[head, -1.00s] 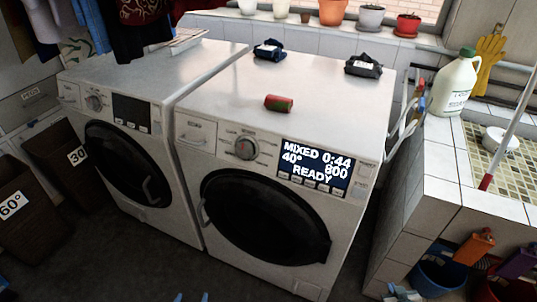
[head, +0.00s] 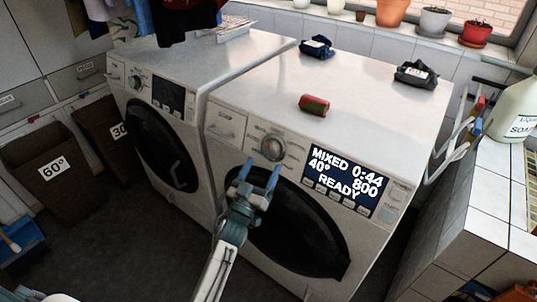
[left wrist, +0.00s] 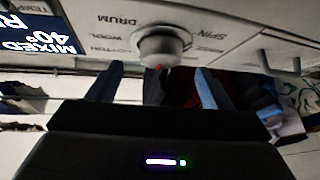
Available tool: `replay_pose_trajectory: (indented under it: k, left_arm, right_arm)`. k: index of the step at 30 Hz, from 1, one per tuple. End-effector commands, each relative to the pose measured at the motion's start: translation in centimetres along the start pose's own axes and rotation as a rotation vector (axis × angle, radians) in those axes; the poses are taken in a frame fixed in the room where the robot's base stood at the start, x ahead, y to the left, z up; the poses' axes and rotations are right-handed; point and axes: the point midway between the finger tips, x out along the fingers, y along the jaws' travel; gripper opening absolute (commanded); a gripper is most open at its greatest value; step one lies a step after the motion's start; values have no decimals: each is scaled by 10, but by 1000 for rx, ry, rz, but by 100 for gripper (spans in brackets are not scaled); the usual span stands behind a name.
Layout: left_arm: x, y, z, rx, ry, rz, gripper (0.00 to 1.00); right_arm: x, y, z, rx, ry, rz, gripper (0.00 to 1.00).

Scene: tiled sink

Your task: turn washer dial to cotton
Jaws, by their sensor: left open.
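The washer (head: 330,110) on the right has a round grey dial (head: 272,147) on its front panel. Its lit display (head: 344,178) reads MIXED, 0:44, 40°, 800 and READY. My left gripper (head: 260,172) is open just below the dial, its blue fingertips pointing up at it. In the left wrist view the dial (left wrist: 162,45) lies ahead, roughly between the open fingers (left wrist: 160,80), and they look apart from it. Labels such as DRUM, WOOL, COTTON and SPIN surround it there, with a red mark on the dial's edge. My right gripper is not in view.
A second washer (head: 165,100) stands at the left. Brown bins (head: 50,165) stand at the left. A tiled counter (head: 485,220) borders the right side.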

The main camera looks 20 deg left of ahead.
Motion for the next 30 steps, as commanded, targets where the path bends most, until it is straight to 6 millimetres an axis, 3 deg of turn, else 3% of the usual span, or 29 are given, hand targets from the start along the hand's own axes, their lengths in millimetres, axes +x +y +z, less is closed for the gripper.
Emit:
replay_pose_trajectory:
  k: [3,8,19,26,30]
  left_arm:
    - [22,0,-2,0,0,0,73]
    - [38,0,0,-1,-1,-1,73]
    - [44,0,1,0,-2,-1,73]
    - [43,0,1,0,-2,-1,30]
    - [43,0,1,2,-2,0,28]
  right_arm:
    - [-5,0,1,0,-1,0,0]
    - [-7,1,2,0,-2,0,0]
    - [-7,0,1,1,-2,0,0]
    - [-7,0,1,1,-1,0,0]
    - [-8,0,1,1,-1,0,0]
